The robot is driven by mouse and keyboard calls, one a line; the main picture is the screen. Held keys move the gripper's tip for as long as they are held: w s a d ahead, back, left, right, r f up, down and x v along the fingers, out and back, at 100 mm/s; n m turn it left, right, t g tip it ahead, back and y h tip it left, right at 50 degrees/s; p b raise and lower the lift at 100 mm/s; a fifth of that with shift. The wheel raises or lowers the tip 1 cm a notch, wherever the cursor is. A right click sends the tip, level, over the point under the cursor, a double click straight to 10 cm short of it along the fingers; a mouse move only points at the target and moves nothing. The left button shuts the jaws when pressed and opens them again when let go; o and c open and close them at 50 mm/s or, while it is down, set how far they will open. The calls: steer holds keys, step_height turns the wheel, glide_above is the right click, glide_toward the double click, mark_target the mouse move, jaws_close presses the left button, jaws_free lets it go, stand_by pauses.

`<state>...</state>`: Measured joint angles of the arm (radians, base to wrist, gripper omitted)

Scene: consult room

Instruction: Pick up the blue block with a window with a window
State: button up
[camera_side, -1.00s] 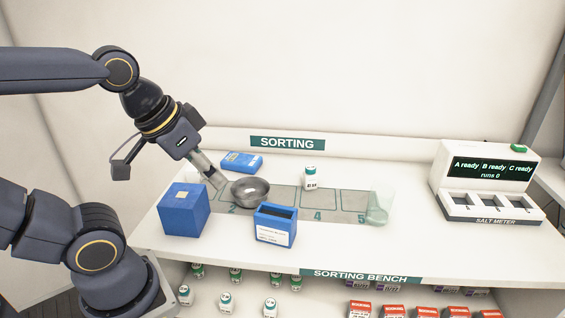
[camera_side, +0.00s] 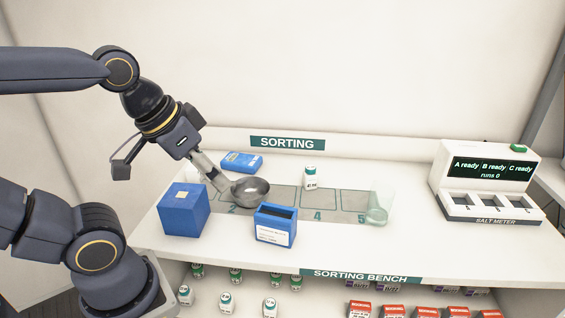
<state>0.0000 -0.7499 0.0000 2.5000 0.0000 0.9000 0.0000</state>
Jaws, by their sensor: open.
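A large blue block (camera_side: 183,214) stands at the left of the bench, with a small pale square on its top face. A smaller blue box (camera_side: 275,226) stands front centre, with a dark opening on top and a white label on its front. A flat blue pack (camera_side: 242,162) lies at the back. I cannot tell for certain which of these has the window. My gripper (camera_side: 224,187) is open, pointing down and right at the left rim of a metal bowl (camera_side: 254,195), behind and right of the large blue block. Its fingertips are small and partly hidden at the rim.
A white bottle (camera_side: 310,178) and a clear beaker (camera_side: 378,208) stand on a grey strip with numbered spaces. The salt meter (camera_side: 487,185) stands at the right. The bench front right is clear. Bottles and red boxes fill the shelf below.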

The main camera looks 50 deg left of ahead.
steer(key=o, duration=0.5)
steer(key=m+g, duration=0.5)
steer(key=m, duration=0.6)
glide_above(274, 208)
steer(key=d, duration=0.2)
step_height(274, 208, down, 8)
steer(key=shift+g, duration=0.3)
steer(key=f, duration=0.8)
steer(key=s+f, duration=0.1)
steer(key=f, duration=0.3)
steer(key=shift+a+f, duration=0.15)
steer(key=shift+a, duration=0.05)
steer(key=shift+w+f, duration=0.2)
steer(key=shift+f, duration=2.8)
